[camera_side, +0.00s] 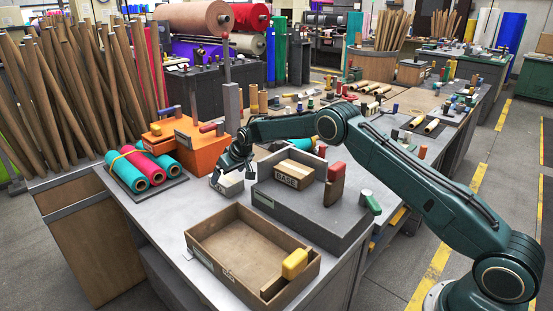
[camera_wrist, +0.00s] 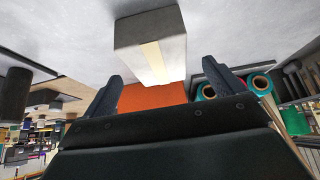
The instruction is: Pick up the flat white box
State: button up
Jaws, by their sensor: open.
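The flat white box (camera_side: 228,185) sits on the grey table between the orange box and the grey platform. In the wrist view the white box (camera_wrist: 148,42) is large, with a pale yellow stripe along one face. My gripper (camera_side: 234,172) is open and right above or around the white box in the side view; the exact height gap is hard to judge. In the wrist view my gripper (camera_wrist: 163,76) has its two dark fingers apart, with the near end of the box between them. The gripper hides part of the box in the side view.
An orange box (camera_side: 200,150) stands just behind left. Teal and red rolls (camera_side: 140,167) lie at the left. A grey platform (camera_side: 315,217) carries a box marked BASE (camera_side: 293,174). An open wooden tray (camera_side: 225,217) with a yellow block (camera_side: 295,263) is in front.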

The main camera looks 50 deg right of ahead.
aim_at(227, 177)
jog(key=shift+x, duration=2.5)
jog(key=shift+d, duration=0.1)
jog(key=c, duration=1.4)
jog(key=shift+r, duration=0.1)
notch_tip(227, 177, up, 20)
jog(key=shift+s+f, duration=0.1)
jog(key=shift+f, duration=0.1)
